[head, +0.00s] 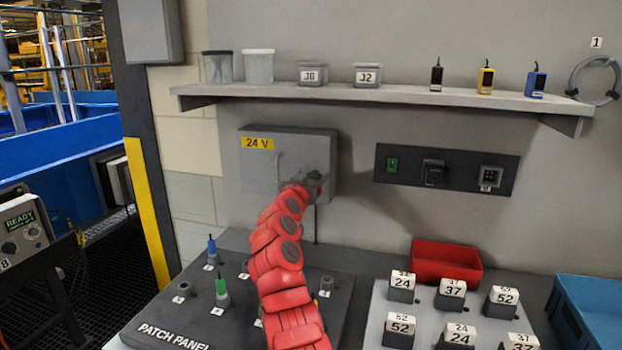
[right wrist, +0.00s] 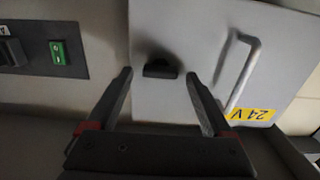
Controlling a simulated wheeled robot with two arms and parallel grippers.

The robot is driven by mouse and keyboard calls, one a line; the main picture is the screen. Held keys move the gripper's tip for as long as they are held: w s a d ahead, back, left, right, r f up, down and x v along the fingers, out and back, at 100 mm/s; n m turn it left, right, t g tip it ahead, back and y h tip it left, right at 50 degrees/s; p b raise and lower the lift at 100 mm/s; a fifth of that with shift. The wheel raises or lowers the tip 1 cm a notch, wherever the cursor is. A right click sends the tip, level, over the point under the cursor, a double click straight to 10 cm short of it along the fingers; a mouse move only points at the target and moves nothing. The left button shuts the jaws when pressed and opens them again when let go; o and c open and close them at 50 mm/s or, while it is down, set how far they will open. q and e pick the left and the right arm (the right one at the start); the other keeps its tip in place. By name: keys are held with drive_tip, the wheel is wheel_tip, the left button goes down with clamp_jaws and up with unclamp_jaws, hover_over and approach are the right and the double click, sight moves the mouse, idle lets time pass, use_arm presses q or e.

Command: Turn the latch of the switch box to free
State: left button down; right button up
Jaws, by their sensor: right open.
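The switch box (head: 255,175) is a grey box with a yellow 24 V label, fixed to the wall below the shelf. It also shows upside down in the right wrist view (right wrist: 190,30), with a bar handle (right wrist: 238,72) beside the label. Its latch (right wrist: 160,69) is a small dark knob, longer across than tall in that view. My right gripper (head: 316,180) is at the box's right side and hides the latch in the head view. In the wrist view its two open fingers (right wrist: 160,78) stand either side of the latch, apart from it. My left gripper is out of view.
A shelf (head: 400,97) with cups and small blocks runs above. A dark socket panel (head: 455,190) is right of the box. Below are the patch panel (head: 150,325) with plugs, a board of numbered blocks (head: 375,310), a red bin (head: 445,262) and a blue crate (head: 600,310).

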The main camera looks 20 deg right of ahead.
drive_tip(key=shift+c, duration=0.3)
clamp_jaws()
